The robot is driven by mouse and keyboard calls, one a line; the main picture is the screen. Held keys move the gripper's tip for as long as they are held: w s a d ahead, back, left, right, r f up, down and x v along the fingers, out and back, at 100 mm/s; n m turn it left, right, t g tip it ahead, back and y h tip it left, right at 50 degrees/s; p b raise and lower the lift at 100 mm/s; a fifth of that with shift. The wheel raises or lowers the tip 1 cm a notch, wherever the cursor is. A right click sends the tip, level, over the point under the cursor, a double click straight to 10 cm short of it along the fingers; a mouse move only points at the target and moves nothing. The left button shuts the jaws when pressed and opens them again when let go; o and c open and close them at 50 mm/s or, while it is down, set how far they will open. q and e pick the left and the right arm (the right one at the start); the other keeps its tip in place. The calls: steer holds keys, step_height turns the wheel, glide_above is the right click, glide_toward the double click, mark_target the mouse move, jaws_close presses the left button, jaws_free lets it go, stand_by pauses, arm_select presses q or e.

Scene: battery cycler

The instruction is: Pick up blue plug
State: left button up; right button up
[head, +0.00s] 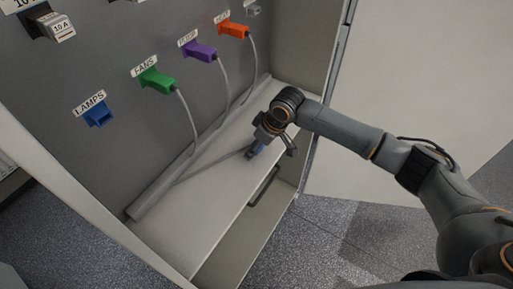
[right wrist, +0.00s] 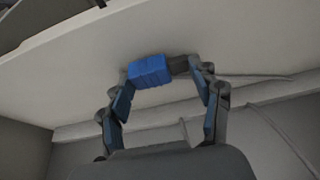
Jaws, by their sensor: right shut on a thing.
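The blue plug (right wrist: 150,71) lies between the fingertips of my right gripper (right wrist: 163,70), which is shut on it, close to the pale shelf surface. In the head view my right gripper (head: 268,148) points down over the shelf, and only a small part of the blue plug (head: 258,148) shows there. A grey cable (head: 210,168) runs from near the gripper back to the trunking on the shelf. The blue socket (head: 97,114) under the LAMPS label holds no plug. My left gripper is not in view.
Green (head: 158,80), purple (head: 200,51) and orange (head: 233,29) plugs sit in the panel, their cables running down to the grey trunking (head: 165,186). The pale shelf (head: 190,220) is mostly clear. A cabinet side edge (head: 90,215) and an open white door (head: 420,75) flank it.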

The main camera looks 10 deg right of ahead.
steer(key=s+a+r+b, duration=0.3)
steer(key=s+r, duration=0.9)
steer(key=s, duration=0.1)
steer(key=w+f+m+h+p, duration=0.1)
steer(key=w+f+m+h, duration=0.1)
steer(key=w+m, duration=0.2)
steer(key=w+f+m+h+p, duration=0.2)
steer(key=w+m, duration=0.2)
steer(key=m, duration=0.5)
steer(key=w+f+m+h+p, duration=0.2)
steer(key=w+f+m, duration=0.1)
steer(key=w+m, duration=0.2)
steer(key=shift+d+m+h, duration=0.3)
steer(key=shift+m+h, duration=0.1)
steer(key=shift+m, duration=0.3)
steer(key=m, duration=0.1)
steer(key=m+g, duration=0.1)
steer(key=w+p, duration=0.1)
steer(key=shift+d+f+m+h, duration=0.3)
steer(key=shift+d+m, duration=0.05)
steer(key=shift+m, duration=0.05)
steer(key=shift+w+d+f+m+g+p, duration=0.1)
steer(key=shift+w+d+m+g+p, duration=0.15)
steer(key=shift+m, duration=0.35)
steer(key=shift+d+f+m+g+p, duration=0.15)
steer(key=shift+m+g, duration=0.2)
steer(key=shift+m, duration=0.25)
